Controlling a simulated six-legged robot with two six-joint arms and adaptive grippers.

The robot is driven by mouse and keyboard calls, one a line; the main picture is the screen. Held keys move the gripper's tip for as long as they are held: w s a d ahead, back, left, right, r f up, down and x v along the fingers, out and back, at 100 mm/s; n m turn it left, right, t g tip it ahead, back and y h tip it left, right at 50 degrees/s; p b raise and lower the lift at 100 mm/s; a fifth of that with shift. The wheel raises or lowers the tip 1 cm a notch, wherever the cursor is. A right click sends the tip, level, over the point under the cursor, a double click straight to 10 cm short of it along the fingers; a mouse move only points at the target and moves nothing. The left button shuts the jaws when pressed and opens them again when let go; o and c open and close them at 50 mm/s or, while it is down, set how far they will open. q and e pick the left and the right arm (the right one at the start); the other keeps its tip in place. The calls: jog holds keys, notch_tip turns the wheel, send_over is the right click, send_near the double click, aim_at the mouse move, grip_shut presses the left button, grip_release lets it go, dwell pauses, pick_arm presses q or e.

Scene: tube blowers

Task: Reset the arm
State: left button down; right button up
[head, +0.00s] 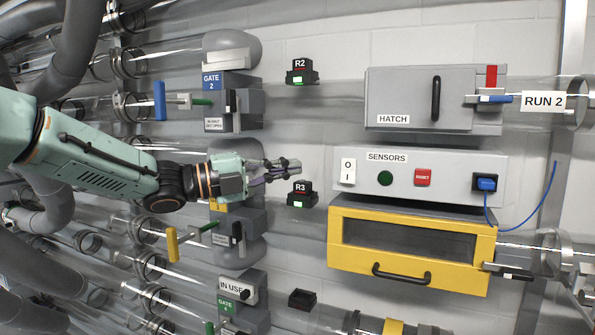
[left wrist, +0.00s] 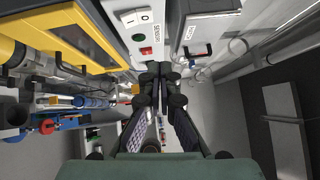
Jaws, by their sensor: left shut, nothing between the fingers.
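My left arm comes in from the left in the head view, and its gripper (head: 297,167) is shut and empty. It hangs in front of the wall between the R2 box (head: 300,73) and the R3 box (head: 301,195), left of the sensors panel (head: 460,161). The left wrist view shows the same gripper (left wrist: 160,70) with its fingertips together, near the sensors panel (left wrist: 133,19). The panel carries an O/I switch (head: 348,171), a green button (head: 385,178) and a red reset button (head: 423,177). My right gripper is in neither view.
A grey hatch (head: 400,95) is above the panel and a yellow drawer box (head: 350,255) with a black handle is below it. Gate 2 (head: 212,95) and other gate boxes stand behind my left arm. A blue cable (head: 545,195) loops from the panel's blue plug (head: 486,183). Clear tubes run along the wall.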

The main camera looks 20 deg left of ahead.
pick_arm(q)
jog(key=s+d+f+n+y+b, duration=0.1)
jog(key=s+f+n+y+b, duration=0.15)
jog(key=f+n, duration=0.75)
jog(key=s+d+f+n+g+y+b, duration=0.1)
jog(key=f+n+y, duration=0.4)
jog(key=f, duration=0.9)
jog(key=s+d+f+n+y+b, duration=0.1)
jog(key=f+n+y+b, duration=0.1)
jog(key=f+n, duration=0.85)
jog(key=s+f+n+g+y+b, duration=0.1)
jog(key=s+f+n+g+b, duration=0.15)
jog(key=s+f, duration=0.7)
jog(key=s+f+n+g+y+b, duration=0.15)
jog(key=s+f+g, duration=0.4)
jog(key=f, duration=0.75)
jog(key=s+f+g+b, duration=0.1)
jog(key=s+f+b, duration=0.1)
jog(key=s+f, duration=0.2)
jog(key=s+f+g+y+b, duration=0.1)
jog(key=s+f, duration=0.4)
jog(key=s, duration=0.6)
jog(key=s+f+g+b, duration=0.2)
jog(key=s+f, duration=0.3)
jog(key=s, duration=0.3)
jog(key=shift+m+y+b, duration=0.35)
jog(key=shift+y+b, duration=0.05)
jog(key=shift+d, duration=0.1)
